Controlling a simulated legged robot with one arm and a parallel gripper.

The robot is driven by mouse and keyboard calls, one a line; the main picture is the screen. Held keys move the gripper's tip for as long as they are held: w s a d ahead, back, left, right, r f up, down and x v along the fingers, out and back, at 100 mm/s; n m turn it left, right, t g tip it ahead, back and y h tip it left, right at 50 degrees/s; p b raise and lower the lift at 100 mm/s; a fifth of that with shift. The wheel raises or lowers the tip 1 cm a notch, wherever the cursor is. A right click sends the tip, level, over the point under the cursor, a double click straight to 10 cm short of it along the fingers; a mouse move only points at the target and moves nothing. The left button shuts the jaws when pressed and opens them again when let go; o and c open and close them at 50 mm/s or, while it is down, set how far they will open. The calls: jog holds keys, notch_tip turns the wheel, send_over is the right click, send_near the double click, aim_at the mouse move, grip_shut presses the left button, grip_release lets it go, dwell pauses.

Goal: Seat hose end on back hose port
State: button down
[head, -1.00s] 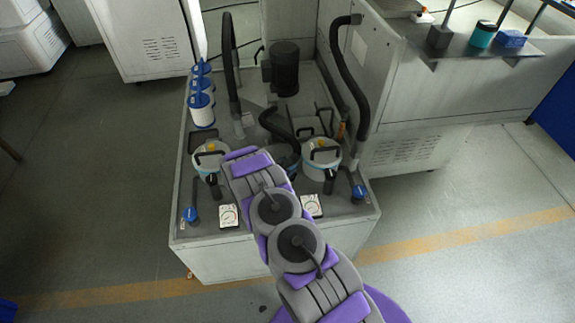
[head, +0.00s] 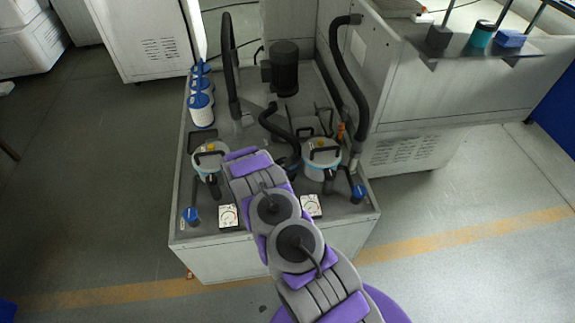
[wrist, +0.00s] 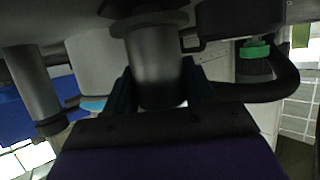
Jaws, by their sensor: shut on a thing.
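My gripper (wrist: 157,92) shows in the wrist view, its dark fingers on both sides of a dark grey cylinder, the hose end (wrist: 155,72). A wider collar is at the cylinder's upper end; I cannot tell whether it belongs to the hose or to a port. In the head view the black hose (head: 277,126) curves down behind my arm between the two filter canisters. My forearm hides the gripper and hose end there. I cannot make out the back hose port for certain, nor whether the hose end touches it.
White-bodied canisters stand left (head: 209,160) and right (head: 321,158) of my arm on the tank unit (head: 222,252). A dark motor (head: 285,68) and upright black hoses (head: 345,75) stand behind. Blue-capped bottles (head: 201,108) line the left edge. In the wrist view another dark cylinder (wrist: 33,85) is at left.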

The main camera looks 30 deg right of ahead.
jog(key=shift+f, duration=0.5)
jog(key=c, duration=0.7)
grip_release()
jog(key=shift+o, duration=0.2)
